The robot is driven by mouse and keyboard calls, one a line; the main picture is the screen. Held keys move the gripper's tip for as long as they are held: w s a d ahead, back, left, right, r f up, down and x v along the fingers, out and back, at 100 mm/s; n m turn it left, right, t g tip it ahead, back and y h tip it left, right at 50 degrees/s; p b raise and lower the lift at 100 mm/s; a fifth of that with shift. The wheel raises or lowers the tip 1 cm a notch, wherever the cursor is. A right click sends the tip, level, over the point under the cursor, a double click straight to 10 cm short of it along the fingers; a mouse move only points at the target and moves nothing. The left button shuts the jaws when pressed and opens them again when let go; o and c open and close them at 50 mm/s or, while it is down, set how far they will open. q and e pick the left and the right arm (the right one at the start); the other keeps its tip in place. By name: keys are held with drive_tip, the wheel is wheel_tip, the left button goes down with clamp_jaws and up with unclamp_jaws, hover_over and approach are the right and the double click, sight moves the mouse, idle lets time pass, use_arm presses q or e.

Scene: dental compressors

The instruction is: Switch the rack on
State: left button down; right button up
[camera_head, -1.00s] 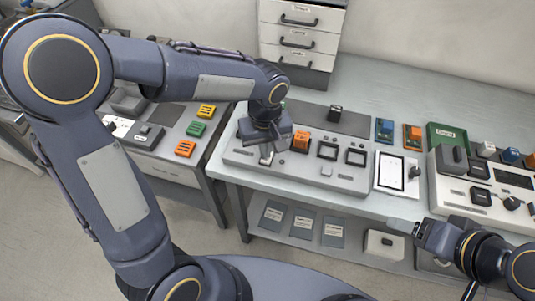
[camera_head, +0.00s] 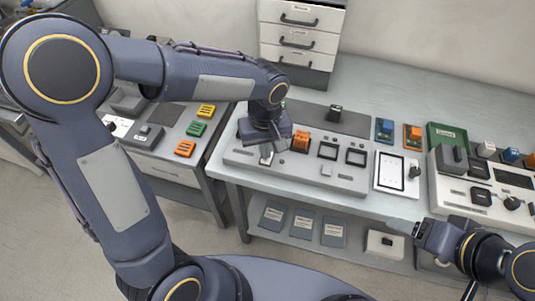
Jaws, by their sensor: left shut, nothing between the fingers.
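The rack is probably the light grey panel unit (camera_head: 290,174) on the middle bench. It carries an orange block (camera_head: 301,141), two dark square windows (camera_head: 328,151) and a small light button (camera_head: 326,170). My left gripper (camera_head: 266,156) is shut and empty, pointing down over the panel's left end, left of the orange block. The gripper covers what is under it, and I cannot tell whether it touches the panel. My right gripper (camera_head: 403,226) is low at the right, in front of the bench edge. Its fingers look close together, but their state is unclear.
A white tablet (camera_head: 390,173) lies right of the panel. Another grey unit with knobs (camera_head: 480,190) stands at the right. Blue (camera_head: 384,130) and orange (camera_head: 412,137) modules and a green tray (camera_head: 447,137) stand behind. The left bench holds colored blocks (camera_head: 196,129). Drawers (camera_head: 302,40) stand at the back.

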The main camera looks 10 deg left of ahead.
use_arm(q)
drive_tip(key=shift+f+b, duration=0.75)
drive_tip(key=shift+f, duration=0.15)
idle(0.4)
drive_tip(key=shift+r+p, duration=2.8)
drive_tip(key=shift+r, duration=0.75)
